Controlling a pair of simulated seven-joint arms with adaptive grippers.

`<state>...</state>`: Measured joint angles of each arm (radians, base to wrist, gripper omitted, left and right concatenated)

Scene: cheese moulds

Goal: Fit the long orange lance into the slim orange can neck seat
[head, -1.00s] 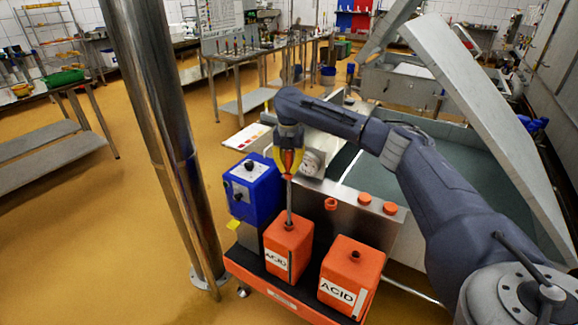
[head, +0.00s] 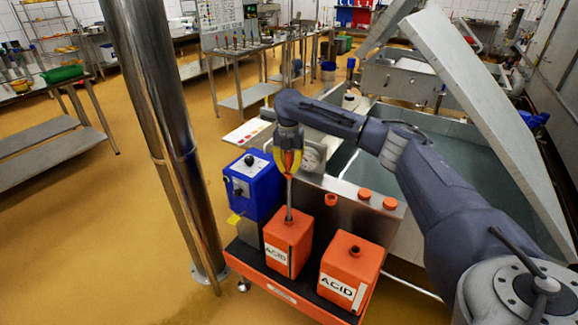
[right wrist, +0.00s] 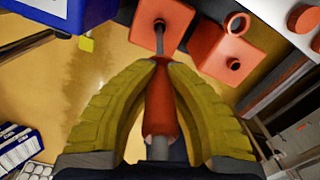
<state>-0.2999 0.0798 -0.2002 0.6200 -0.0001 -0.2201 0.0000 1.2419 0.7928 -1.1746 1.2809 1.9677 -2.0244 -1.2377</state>
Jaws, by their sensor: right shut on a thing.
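My right gripper (head: 288,172), with yellow fingers, is shut on the orange handle of the long lance (right wrist: 163,108). The lance hangs about upright, and its grey rod (head: 289,197) runs down to the neck of the left orange can (head: 280,250), labelled ACID. The rod's lower end is out of sight at that neck, apparently inside it; how deep I cannot tell. The right wrist view also shows the rod meeting this can's top (right wrist: 172,14). The gripper is above the can, not touching it. My left gripper is not in view.
A second orange ACID can (head: 350,262) with an open neck stands to the right. A blue box with knobs (head: 253,190) stands to the left, close to the lance. A steel panel with orange caps (head: 364,194) and a large vat (head: 450,165) lie behind. A steel column (head: 165,130) stands left.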

